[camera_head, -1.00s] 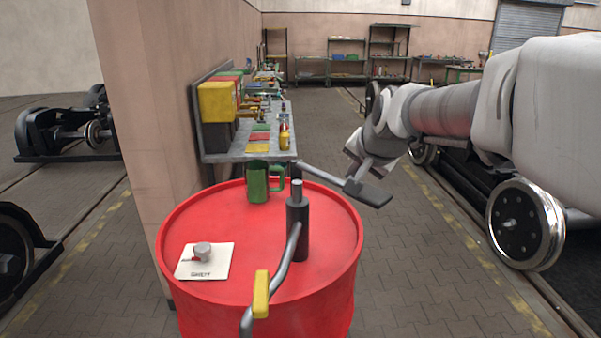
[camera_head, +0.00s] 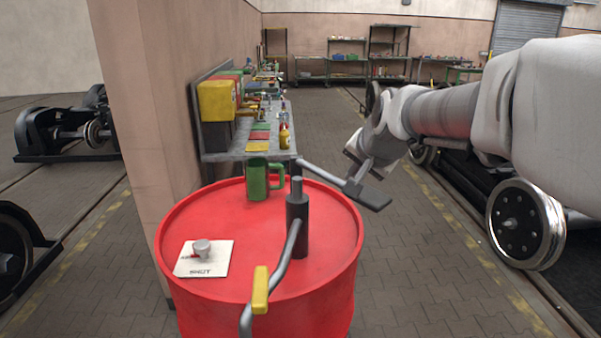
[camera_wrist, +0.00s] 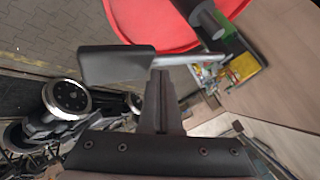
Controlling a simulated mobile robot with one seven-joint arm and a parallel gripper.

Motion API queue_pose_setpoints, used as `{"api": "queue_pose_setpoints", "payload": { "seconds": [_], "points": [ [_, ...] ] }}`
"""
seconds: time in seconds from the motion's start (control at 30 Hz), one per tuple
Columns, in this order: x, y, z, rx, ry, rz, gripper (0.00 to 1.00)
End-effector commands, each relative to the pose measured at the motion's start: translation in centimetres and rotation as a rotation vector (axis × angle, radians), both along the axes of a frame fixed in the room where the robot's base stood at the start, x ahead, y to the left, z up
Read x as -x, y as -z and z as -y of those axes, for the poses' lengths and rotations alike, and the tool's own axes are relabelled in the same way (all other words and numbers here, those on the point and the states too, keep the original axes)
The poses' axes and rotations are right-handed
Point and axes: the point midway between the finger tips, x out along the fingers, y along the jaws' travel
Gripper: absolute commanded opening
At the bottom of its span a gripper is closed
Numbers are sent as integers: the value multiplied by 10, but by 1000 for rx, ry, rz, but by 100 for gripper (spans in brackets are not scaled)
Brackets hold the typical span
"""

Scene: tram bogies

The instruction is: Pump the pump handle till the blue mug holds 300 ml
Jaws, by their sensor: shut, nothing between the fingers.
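The pump (camera_head: 297,225) is a dark upright cylinder on a red drum (camera_head: 195,222), with a short grey rod at its top. A bent grey pipe with a yellow sleeve (camera_head: 260,290) runs from it towards me. A green mug (camera_head: 257,181) stands behind the pump on the drum; I see no blue mug, and its contents are hidden. A dark flat paddle (camera_head: 368,195) on a grey rod, perhaps the pump handle, lies right of the pump; where the rod joins is unclear. My gripper (camera_head: 360,177) is shut and empty at the paddle, which also shows in the wrist view (camera_wrist: 115,66).
A white card (camera_head: 215,263) with a small knob lies on the drum's front left. A cluttered bench (camera_head: 228,148) stands behind, beside a pillar (camera_head: 160,120). Wheeled bogies (camera_head: 522,225) stand at the right and left. The paved floor right of the drum is clear.

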Motion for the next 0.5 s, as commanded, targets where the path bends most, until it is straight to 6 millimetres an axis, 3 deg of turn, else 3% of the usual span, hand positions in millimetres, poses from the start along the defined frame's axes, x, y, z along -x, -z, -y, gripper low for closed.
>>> {"api": "queue_pose_setpoints", "payload": {
  "seconds": [0.5],
  "points": [
    [0, 7, 0, 0, 0, -1, 0]
  ]
}}
